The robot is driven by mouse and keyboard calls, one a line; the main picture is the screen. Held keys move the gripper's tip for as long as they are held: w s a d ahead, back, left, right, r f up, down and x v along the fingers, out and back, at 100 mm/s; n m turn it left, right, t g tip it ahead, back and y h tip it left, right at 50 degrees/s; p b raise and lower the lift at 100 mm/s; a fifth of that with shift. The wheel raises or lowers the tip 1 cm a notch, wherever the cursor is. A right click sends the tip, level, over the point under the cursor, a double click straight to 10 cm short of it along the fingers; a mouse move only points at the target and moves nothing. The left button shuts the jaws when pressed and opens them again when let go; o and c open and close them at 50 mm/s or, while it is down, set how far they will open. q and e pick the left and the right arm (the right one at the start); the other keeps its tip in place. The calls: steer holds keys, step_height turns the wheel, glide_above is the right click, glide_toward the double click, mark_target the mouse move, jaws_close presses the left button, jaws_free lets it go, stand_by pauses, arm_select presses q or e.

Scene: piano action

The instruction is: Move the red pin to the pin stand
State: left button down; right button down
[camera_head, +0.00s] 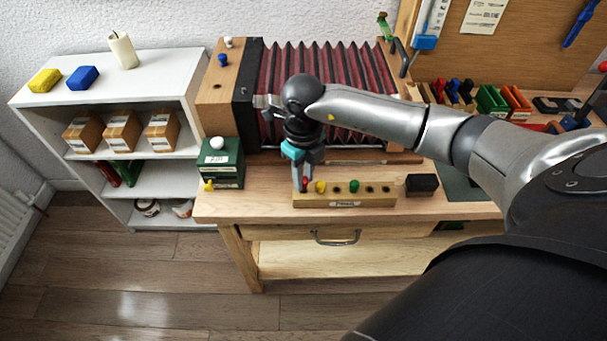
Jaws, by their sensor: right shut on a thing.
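The red pin (305,183) is at the left end of the wooden pin stand (345,202), mostly hidden by my fingers. My right gripper (303,185) points down over that end of the stand and is shut on the red pin. I cannot tell whether the pin is fully seated in its hole. A yellow pin (320,186) and a green pin (354,185) stand in the block to the right, with dark empty holes beside them. My left gripper is not in view.
A red-and-black bellows (335,75) stands behind on the wooden workbench (270,209). A black block (422,184) lies right of the stand. A white shelf (175,79) stands far left.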

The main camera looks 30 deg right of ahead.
steer(key=shift+f+b, duration=0.35)
steer(key=shift+f, duration=0.1)
stand_by(0.5)
stand_by(0.3)
steer(key=shift+c, duration=1.9)
jaws_free()
steer(key=shift+r+p, duration=3.05)
steer(key=shift+r, duration=0.75)
